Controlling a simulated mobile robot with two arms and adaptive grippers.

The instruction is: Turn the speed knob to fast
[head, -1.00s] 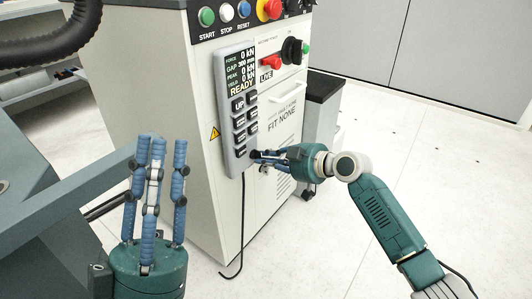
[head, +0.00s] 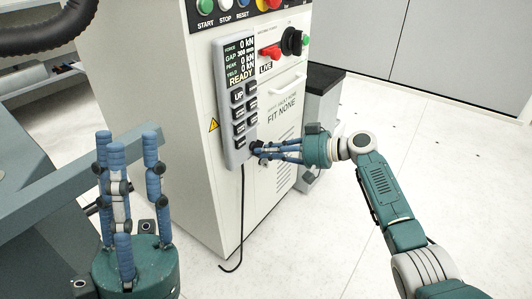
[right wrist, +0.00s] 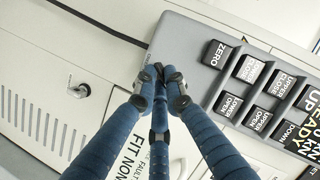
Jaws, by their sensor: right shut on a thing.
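The grey control pendant (head: 234,141) hangs upright on the white cabinet, with its display reading READY and button columns below. The dark speed knob (head: 255,146) is at the pendant's lower end, mostly covered by my fingers. My right gripper (head: 259,151) reaches in from the right, and its blue fingers are shut on the knob. In the right wrist view the fingertips (right wrist: 155,75) meet beside the pendant's ZERO-button end (right wrist: 178,50).
A black cable (head: 242,215) hangs below the pendant. The floor (head: 310,240) at the right is clear.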

